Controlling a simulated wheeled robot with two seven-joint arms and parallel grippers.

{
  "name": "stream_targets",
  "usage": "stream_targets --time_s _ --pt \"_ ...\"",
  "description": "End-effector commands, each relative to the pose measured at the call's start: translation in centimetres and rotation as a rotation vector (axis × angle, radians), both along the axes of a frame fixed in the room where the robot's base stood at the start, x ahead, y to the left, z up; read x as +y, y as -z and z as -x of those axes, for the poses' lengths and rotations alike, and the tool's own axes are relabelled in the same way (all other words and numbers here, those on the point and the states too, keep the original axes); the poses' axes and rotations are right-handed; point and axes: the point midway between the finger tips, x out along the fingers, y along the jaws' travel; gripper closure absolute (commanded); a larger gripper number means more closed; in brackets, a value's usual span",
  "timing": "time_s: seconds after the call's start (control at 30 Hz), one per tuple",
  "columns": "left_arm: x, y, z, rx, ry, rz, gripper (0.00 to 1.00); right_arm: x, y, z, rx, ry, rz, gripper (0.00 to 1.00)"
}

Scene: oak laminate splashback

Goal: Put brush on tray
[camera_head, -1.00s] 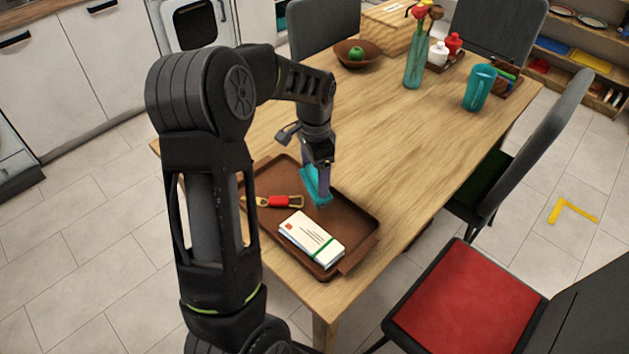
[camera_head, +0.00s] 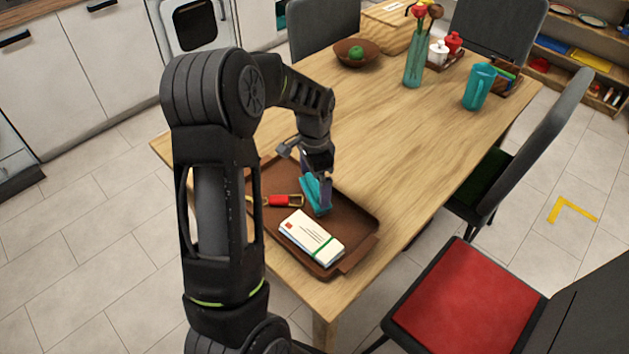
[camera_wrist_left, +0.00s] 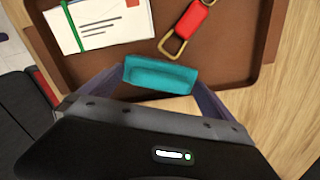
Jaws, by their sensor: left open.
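The teal brush (camera_head: 310,193) is at the brown tray (camera_head: 357,220), towards its far right side, beside my left gripper's fingers. My left gripper (camera_head: 321,188) points down over the tray and is open. In the left wrist view the brush (camera_wrist_left: 160,76) lies between the spread fingers of my left gripper (camera_wrist_left: 159,84), above the tray floor (camera_wrist_left: 105,68). The brush's underside is hidden, so I cannot tell how fully it rests on the tray. My right gripper is not in view.
The tray also holds a banded stack of envelopes (camera_head: 310,238) and a red key fob (camera_head: 283,200). A bowl with a green apple (camera_head: 356,53), a glass vase (camera_head: 414,62) and a teal jug (camera_head: 479,87) stand farther back. The middle of the table (camera_head: 400,130) is clear.

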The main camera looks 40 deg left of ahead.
Motion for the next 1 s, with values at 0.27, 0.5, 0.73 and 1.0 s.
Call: stream_targets --time_s 0.27,0.5,0.73,1.0 --pt "0.0 -0.7 0.0 -0.001 0.0 0.0 0.0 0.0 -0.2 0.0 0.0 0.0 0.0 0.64" --pt "0.0 -4.3 -0.2 -0.006 0.001 -0.001 0.0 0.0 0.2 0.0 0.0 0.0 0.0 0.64" --pt "0.0 -9.2 -0.1 -0.005 0.0 -0.002 0.0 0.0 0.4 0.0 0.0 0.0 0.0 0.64" --pt "0.0 -12.2 0.0 0.0 0.0 0.0 0.0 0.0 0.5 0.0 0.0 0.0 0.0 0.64"
